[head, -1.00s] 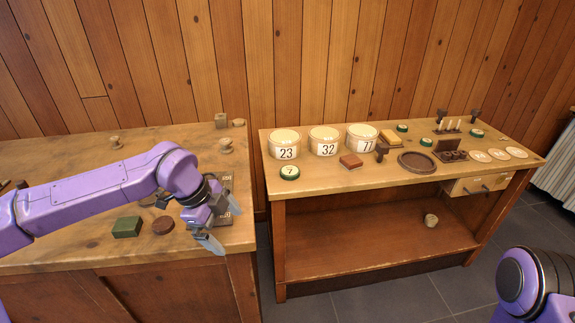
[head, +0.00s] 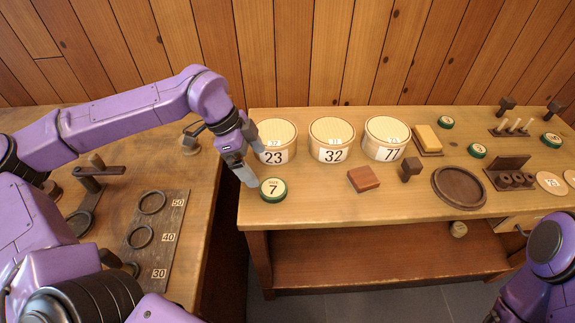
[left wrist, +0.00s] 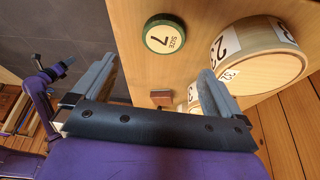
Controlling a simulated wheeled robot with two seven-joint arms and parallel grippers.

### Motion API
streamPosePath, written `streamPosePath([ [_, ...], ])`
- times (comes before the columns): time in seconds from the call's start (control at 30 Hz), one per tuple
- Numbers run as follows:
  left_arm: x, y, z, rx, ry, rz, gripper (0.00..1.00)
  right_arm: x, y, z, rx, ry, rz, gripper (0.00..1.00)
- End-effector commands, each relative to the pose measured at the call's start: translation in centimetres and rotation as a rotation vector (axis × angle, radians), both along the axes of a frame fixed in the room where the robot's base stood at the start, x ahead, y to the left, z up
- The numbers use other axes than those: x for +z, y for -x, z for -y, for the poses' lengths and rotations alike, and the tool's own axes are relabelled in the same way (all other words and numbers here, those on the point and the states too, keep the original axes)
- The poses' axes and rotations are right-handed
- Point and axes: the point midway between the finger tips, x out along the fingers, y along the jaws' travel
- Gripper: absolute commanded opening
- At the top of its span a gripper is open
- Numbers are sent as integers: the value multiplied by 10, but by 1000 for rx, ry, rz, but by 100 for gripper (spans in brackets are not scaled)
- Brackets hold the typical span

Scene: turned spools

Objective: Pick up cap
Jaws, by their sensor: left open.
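A round cap (head: 273,189) with a green rim and a pale top marked 7 lies at the front left corner of the right bench. It also shows in the left wrist view (left wrist: 165,33), reading SIZE 7. My left gripper (head: 252,163) is open and empty, just left of and above the cap. In the left wrist view the cap is beyond the fingertips (left wrist: 157,70), between their lines and apart from them. My right arm shows at the lower right, but its gripper is out of view.
Round boxes marked 23 (head: 276,142), 32 (head: 331,140) and 77 (head: 386,138) stand behind the cap. A reddish block (head: 363,179) and a dark round tray (head: 459,187) lie to the right. A gap separates this bench from the left bench (head: 190,165). Other green-rimmed caps (head: 477,150) lie farther right.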

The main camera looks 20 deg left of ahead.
Motion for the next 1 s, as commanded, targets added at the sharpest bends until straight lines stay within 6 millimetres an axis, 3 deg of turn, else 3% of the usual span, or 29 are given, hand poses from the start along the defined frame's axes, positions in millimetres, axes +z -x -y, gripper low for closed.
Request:
streamPosePath([
  [0.07, -3, 0, 1, 6, 2, -4, 100, 0, 1, 0, 0, 0, -1, 43],
  [0.67, -93, -18, 31, -1, 1, -7, 100, 12, 1, 0, 0, 0, -1, 43],
  [0.93, -99, -19, 34, 0, 1, -3, 100, 12, 0, 0, 0, 0, -1, 43],
  [0.97, -99, -19, 34, 0, 1, -3, 97, 12, 0, 0, 0, 0, -1, 43],
  [1.0, -99, -19, 34, 0, 1, -3, 84, 12, 0, 0, 0, 0, -1, 43],
])
